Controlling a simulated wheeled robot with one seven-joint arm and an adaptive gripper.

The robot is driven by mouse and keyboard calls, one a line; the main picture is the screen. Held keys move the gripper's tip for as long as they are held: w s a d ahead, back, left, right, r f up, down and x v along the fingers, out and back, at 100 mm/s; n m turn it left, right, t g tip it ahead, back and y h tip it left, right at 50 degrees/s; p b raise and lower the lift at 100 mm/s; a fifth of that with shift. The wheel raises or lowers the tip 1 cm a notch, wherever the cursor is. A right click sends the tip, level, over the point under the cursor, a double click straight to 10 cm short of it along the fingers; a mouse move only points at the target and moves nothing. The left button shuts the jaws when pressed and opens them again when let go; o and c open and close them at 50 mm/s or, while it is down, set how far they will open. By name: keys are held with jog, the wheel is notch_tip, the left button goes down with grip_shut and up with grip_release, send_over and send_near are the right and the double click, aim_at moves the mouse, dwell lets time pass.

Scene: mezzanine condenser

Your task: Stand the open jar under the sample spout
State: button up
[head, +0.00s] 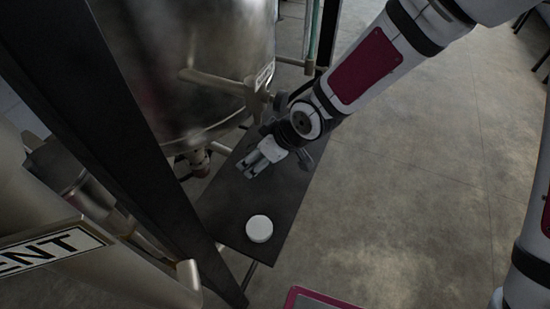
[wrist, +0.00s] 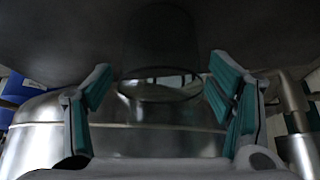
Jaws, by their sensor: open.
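The open jar (wrist: 160,60) is clear, dark-looking glass. In the wrist view, which looks upside down, it stands on the dark shelf with its rim toward the picture's middle. My gripper (wrist: 160,95) is open, with a teal-padded finger on each side of the jar; I cannot tell whether either pad touches it. In the head view my gripper (head: 252,168) is low over the shelf, and I cannot make out the jar there. A short outlet with a reddish end (head: 201,168) hangs under the steel tank, left of my gripper; it may be the sample spout.
The dark shelf (head: 225,215) carries a white round lid (head: 259,229) near its front end. The steel tank (head: 190,60) with pipework rises behind and left. A dark post (head: 130,150) crosses at left. Open concrete floor (head: 420,170) lies to the right.

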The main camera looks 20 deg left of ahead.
jog(key=shift+d+r, duration=0.2)
jog(key=shift+r, duration=0.15)
jog(key=shift+s+d+r, duration=0.2)
jog(key=shift+d+r, duration=0.3)
jog(key=shift+d, duration=0.1)
jog(key=shift+s+d+r, duration=0.15)
jog(key=shift+d+r, duration=0.35)
jog(key=shift+d, duration=0.1)
jog(key=s+d+p, duration=0.1)
jog(key=s+d, duration=0.2)
jog(key=d, duration=0.7)
jog(key=shift+d, duration=0.15)
jog(key=w+d+r+m+t+h, duration=0.1)
jog(key=d+r+m+h, duration=0.3)
jog(key=d, duration=0.5)
jog(key=w+d+r+m+t+h, duration=0.1)
jog(key=d+r+m+h, duration=0.15)
jog(key=d+r, duration=0.5)
jog(key=s+d+r+m+t, duration=0.1)
jog(key=s+d+r+m, duration=0.7)
jog(key=s+r, duration=0.4)
jog(key=shift+s+d+r, duration=0.2)
jog(key=shift+s+d, duration=0.05)
jog(key=shift+s, duration=0.4)
